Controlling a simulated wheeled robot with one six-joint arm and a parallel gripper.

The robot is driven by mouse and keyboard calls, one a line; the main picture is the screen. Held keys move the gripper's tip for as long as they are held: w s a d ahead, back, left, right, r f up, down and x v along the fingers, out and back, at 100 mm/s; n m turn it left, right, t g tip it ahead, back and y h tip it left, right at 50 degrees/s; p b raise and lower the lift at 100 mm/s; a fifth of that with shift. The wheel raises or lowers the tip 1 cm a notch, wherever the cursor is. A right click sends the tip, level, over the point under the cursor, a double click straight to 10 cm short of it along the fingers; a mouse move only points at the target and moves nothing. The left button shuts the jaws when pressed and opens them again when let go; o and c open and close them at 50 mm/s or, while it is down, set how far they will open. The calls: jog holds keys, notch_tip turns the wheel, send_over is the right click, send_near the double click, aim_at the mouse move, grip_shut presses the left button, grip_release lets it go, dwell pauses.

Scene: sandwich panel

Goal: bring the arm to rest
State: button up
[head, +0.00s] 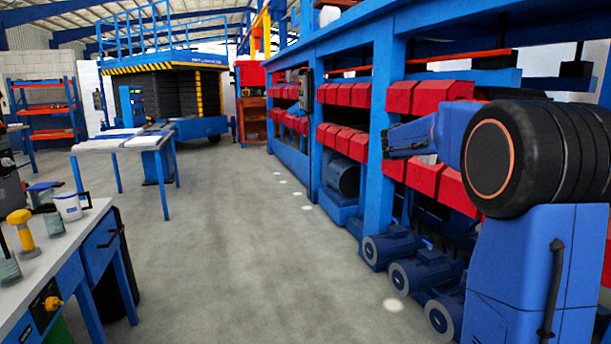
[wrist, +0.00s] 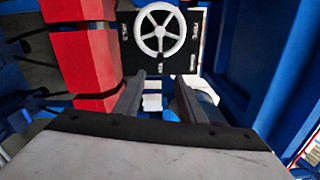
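My arm stands at the right of the head view, with a large black joint (head: 490,160) and blue links. The arm reaches left, in front of the blue shelving with red bins. In the wrist view my gripper (wrist: 158,78) has its two grey fingers apart, with nothing held between them. Beyond the fingertips is a dark panel with a white handwheel (wrist: 160,32). Small white items show between the fingers, farther back. The fingertips cannot be made out clearly in the head view.
Red bins (head: 427,97) line the blue shelving (head: 380,110), close to my arm; red bins (wrist: 85,55) are also left of the fingers. Motors (head: 425,270) lie below. A workbench (head: 60,255) is at left, a blue-legged table (head: 150,142) behind. The middle floor (head: 240,260) is clear.

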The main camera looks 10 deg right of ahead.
jog(key=s+a+f+m+t+y, duration=0.1)
jog(key=s+a+f+m+y, duration=0.8)
jog(key=s+a+f+m, duration=0.7)
jog(key=s+a+f+m+t+y, duration=0.2)
jog(key=s+a+f+m+y, duration=0.7)
jog(key=s+a+f+m, duration=0.7)
jog(key=s+a+m, duration=0.3)
jog(key=s+a, duration=0.2)
jog(key=a, duration=0.2)
jog(key=shift+a+f, duration=0.3)
jog(key=shift+f, duration=0.05)
